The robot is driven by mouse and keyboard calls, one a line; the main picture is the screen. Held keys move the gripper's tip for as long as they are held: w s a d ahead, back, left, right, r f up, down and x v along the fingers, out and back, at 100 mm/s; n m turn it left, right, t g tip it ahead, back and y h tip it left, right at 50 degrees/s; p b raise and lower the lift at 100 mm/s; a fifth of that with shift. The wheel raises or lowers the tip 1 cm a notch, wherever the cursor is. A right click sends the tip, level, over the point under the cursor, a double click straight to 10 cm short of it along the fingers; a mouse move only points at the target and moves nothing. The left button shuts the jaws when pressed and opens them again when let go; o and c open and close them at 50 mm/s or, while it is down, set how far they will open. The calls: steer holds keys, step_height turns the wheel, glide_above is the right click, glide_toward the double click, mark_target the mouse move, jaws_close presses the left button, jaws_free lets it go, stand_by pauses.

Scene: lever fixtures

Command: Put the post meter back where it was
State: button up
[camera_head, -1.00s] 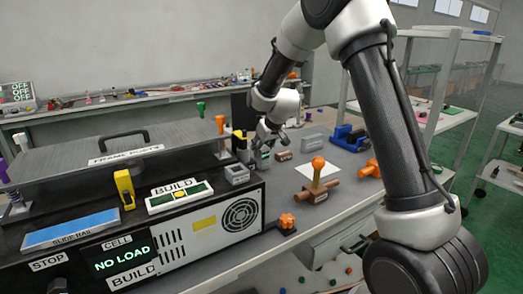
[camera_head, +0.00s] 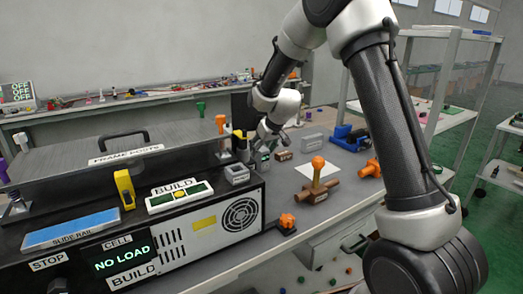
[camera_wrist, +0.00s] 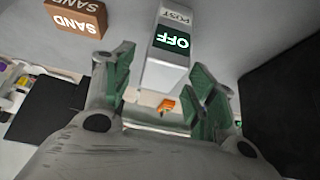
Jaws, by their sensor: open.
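The post meter (camera_wrist: 168,58) is a pale grey box with a POST label and a green OFF display, reading upside down in the wrist view. It stands on a grey surface. My gripper (camera_wrist: 160,72) is open, with a green-padded finger on either side of the meter's near end. A gap shows between the meter and each finger. In the head view my gripper (camera_head: 264,150) is low over the bench, just beyond the right end of the black machine, and mostly covers the meter there.
A brown SAND block (camera_wrist: 76,18) lies to the left of the meter. The black machine (camera_head: 205,232) with its NO LOAD display fills the left front. A wooden piece with an orange knob (camera_head: 318,175), a blue vise (camera_head: 350,138) and a grey block (camera_head: 312,141) stand on the bench.

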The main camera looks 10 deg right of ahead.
steer(key=s+d+f+v, duration=0.1)
steer(key=s+v, duration=0.1)
steer(key=v, duration=0.8)
steer(key=s+d+f+v, duration=0.1)
steer(key=d+f+v, duration=0.1)
steer(key=v, duration=0.8)
steer(key=s+d+m, duration=0.1)
steer(key=s+d, duration=0.1)
steer(key=s, duration=0.8)
steer(key=s+d+r+m+g+h, duration=0.1)
steer(key=s+d, duration=0.2)
steer(key=s, duration=0.7)
steer(key=s+d+r+m+g+h, duration=0.1)
steer(key=s+d, duration=0.2)
steer(key=s, duration=0.7)
steer(key=shift+s+d+r+m, duration=0.2)
steer(key=shift+d+m, duration=0.05)
steer(key=shift+m, duration=0.05)
